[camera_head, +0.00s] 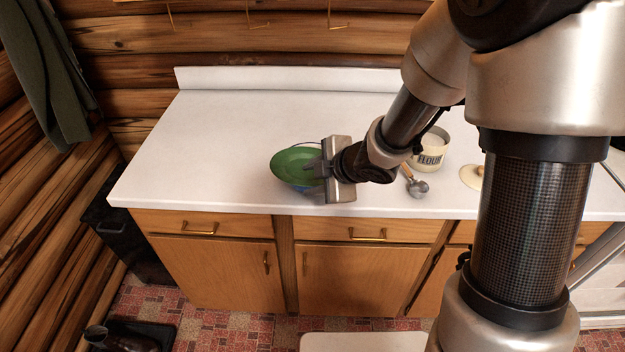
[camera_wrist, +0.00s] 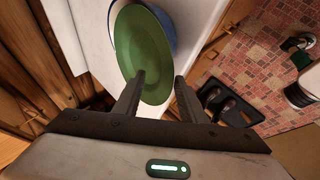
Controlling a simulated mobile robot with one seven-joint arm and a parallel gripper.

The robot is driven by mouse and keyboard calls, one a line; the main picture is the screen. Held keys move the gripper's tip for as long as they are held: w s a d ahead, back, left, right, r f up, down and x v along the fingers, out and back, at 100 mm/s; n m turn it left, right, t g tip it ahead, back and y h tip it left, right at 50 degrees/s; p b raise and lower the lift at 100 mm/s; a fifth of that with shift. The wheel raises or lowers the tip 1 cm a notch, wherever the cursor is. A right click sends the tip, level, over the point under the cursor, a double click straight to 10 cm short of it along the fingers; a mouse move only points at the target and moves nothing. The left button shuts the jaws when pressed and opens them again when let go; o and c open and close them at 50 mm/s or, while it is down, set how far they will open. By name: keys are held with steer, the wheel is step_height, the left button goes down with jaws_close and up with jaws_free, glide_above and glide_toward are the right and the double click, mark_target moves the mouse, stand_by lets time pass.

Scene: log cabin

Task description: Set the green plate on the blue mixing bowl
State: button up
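The green plate (camera_head: 292,164) is over the blue mixing bowl (camera_head: 303,188) near the counter's front edge. It looks tilted, and part of the bowl's blue rim shows behind it. In the wrist view the plate (camera_wrist: 143,50) covers most of the bowl (camera_wrist: 168,28), whose rim shows along its right side. My gripper (camera_head: 316,170) is at the plate's right side. In the wrist view its fingers (camera_wrist: 160,77) are spread, with a clear gap, on either side of the plate's near edge. The contact between plate and bowl is mostly hidden.
The white counter (camera_head: 210,135) is clear to the left and behind the bowl. A flour canister (camera_head: 430,152), a scoop with a wooden handle (camera_head: 415,185) and a pale round item (camera_head: 471,177) stand or lie to the right. A raised backsplash (camera_head: 270,78) runs along the back.

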jaws_close()
steer(key=shift+s, duration=0.1)
stand_by(0.3)
